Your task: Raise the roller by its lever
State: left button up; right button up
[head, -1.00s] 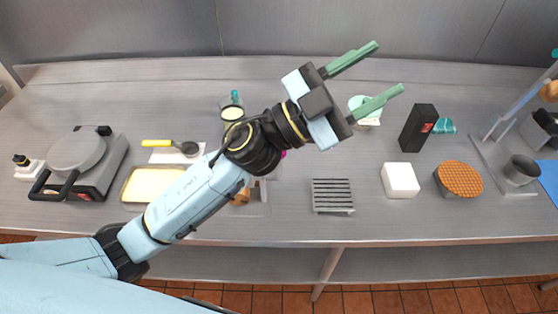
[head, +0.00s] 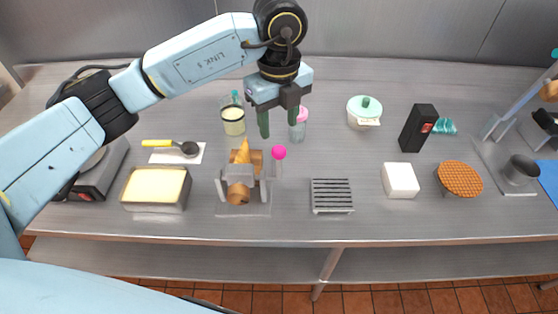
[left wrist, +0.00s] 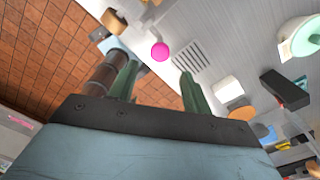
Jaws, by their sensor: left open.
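The roller stand (head: 222,186) stands at the table's front, left of centre, in the head view. It carries a brown roller (head: 239,194) between grey supports. A lever with a pink ball knob (head: 279,152) rises at its right side; the knob also shows in the left wrist view (left wrist: 160,50). My left gripper (head: 279,122) is open and empty, fingers pointing down, above and behind the knob in the head view. In the left wrist view, the knob appears just beyond the gap between my fingertips (left wrist: 158,68). My right gripper is not in view.
A slotted grate (head: 332,194) lies to the right, a yellow-filled tray (head: 154,203) to the left. Bare table lies between grate and lidded pot (head: 364,106).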

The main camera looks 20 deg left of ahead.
aim_at(279, 163)
pick_arm(q)
notch_tip(279, 163, down, 13)
jog(key=shift+r+p, duration=0.1)
jog(key=shift+p, duration=0.85)
grip_shut()
